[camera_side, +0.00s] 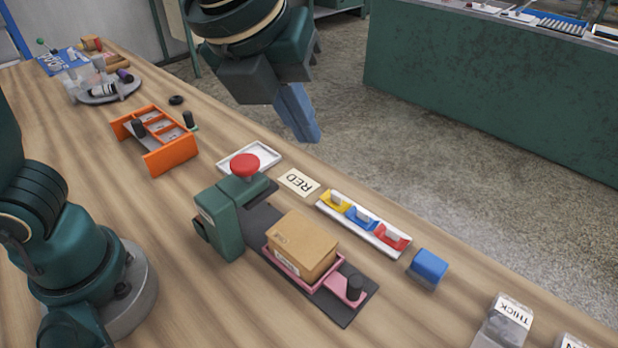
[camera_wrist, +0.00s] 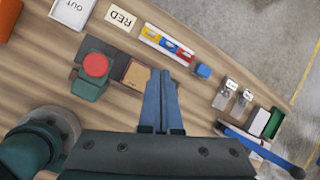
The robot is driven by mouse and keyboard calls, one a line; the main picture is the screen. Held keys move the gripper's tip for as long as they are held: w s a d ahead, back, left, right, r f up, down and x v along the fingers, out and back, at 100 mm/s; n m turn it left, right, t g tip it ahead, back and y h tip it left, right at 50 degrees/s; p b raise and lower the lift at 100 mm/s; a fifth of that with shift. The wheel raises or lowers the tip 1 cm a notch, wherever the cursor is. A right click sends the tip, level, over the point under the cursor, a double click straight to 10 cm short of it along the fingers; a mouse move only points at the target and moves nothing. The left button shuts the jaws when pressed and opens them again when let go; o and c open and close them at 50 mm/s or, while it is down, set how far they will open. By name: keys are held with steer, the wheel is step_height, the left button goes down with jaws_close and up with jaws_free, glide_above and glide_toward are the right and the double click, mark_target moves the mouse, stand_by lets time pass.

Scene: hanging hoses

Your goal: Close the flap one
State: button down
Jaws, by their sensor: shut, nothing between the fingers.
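No part marked as flap one can be made out. A white strip (camera_side: 365,228) holds yellow (camera_side: 335,199), blue (camera_side: 361,216) and red (camera_side: 392,237) pieces, each with a small white block; I cannot tell whether these are flaps. A cardboard box (camera_side: 300,245) sits in a pink tray (camera_side: 290,268) in front of a green press (camera_side: 225,222) with a red button (camera_side: 245,165). My gripper (camera_side: 309,136) is shut and empty, high above the table, pointing down. Its blue fingers (camera_wrist: 161,78) lie together in the wrist view.
A blue block (camera_side: 429,268) lies beyond the strip's right end. Clear bins, one marked THICK (camera_side: 505,320), stand at the lower right. A RED card (camera_side: 299,182) and a white tray (camera_side: 262,155) lie at the table's far edge. An orange rack (camera_side: 160,140) stands left.

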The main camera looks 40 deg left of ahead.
steer(key=n, duration=0.6)
steer(key=m+g, duration=0.4)
steer(key=m, duration=2.5)
glide_toward(313, 224)
steer(key=f, duration=0.5)
steer(key=shift+w+f, duration=0.3)
steer(key=shift+f, duration=0.6)
